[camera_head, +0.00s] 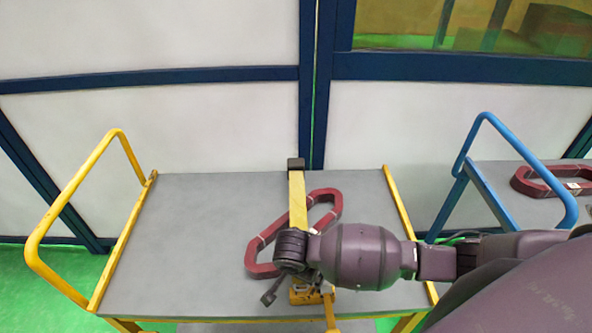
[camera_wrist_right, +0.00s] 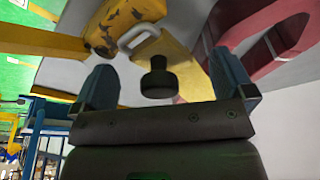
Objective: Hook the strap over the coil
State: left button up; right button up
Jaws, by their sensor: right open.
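The coil (camera_head: 333,205) is a dark red elongated ring lying on the grey cart top; part of it shows at upper right in the right wrist view (camera_wrist_right: 268,45). A yellow band (camera_head: 298,198), apparently the strap or its holder, crosses the coil and has a black end piece at the back. My right gripper (camera_wrist_right: 162,68) is open, pointing down near the coil's front end. A black knob (camera_wrist_right: 158,80) appears between its fingers in the wrist view, with a white loop (camera_wrist_right: 141,36) beyond; contact cannot be told. My right arm hides part of the coil and band. My left gripper is not in view.
The cart (camera_head: 190,230) has a yellow handle (camera_head: 75,190) at left and a yellow edge rail at right. A worn yellow part (camera_head: 308,295) sits at its front edge. A blue-handled cart (camera_head: 490,190) at right holds another red coil (camera_head: 535,181). The cart's left half is clear.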

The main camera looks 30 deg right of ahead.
jog(key=shift+r, duration=0.15)
jog(key=shift+r, duration=3.4)
